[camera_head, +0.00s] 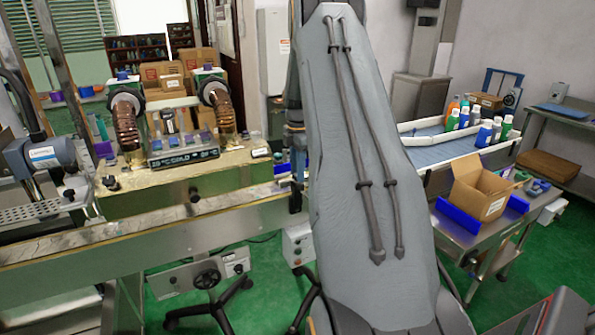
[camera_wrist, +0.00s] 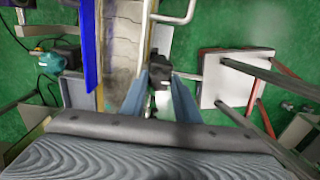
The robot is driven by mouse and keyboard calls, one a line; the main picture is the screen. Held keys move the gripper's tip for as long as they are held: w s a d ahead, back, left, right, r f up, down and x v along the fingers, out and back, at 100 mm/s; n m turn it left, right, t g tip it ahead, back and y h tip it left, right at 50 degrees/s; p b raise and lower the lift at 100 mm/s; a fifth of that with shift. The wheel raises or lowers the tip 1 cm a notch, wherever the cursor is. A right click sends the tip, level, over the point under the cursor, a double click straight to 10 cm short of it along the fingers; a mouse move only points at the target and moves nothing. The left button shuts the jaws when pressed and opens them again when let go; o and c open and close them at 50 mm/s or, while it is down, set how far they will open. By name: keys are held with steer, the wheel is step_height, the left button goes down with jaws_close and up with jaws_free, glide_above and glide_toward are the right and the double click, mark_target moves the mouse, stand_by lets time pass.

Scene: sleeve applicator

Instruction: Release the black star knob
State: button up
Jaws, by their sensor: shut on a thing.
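In the wrist view my gripper (camera_wrist: 159,85) points at the machine's side, with its two blue-grey fingers on either side of the black star knob (camera_wrist: 159,72). The fingers are shut on the knob, which shows as a small dark shape between their tips. The knob sits beside the long metal rail of the machine. Its star outline is too small and blurred to make out.
The sleeve machine (camera_head: 240,215) stands at the left on a steel frame, with a black handwheel (camera_head: 207,278) below. At the right, a cardboard box (camera_head: 478,187) stands on a side table, and several bottles stand by a conveyor (camera_head: 440,154). Green floor shows between.

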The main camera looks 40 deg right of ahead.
steer(key=o, duration=1)
steer(key=shift+o, duration=0.2)
steer(key=shift+r, duration=0.15)
step_height(320, 180, up, 8)
steer(key=shift+f+b, duration=0.2)
steer(key=shift+b, duration=1.05)
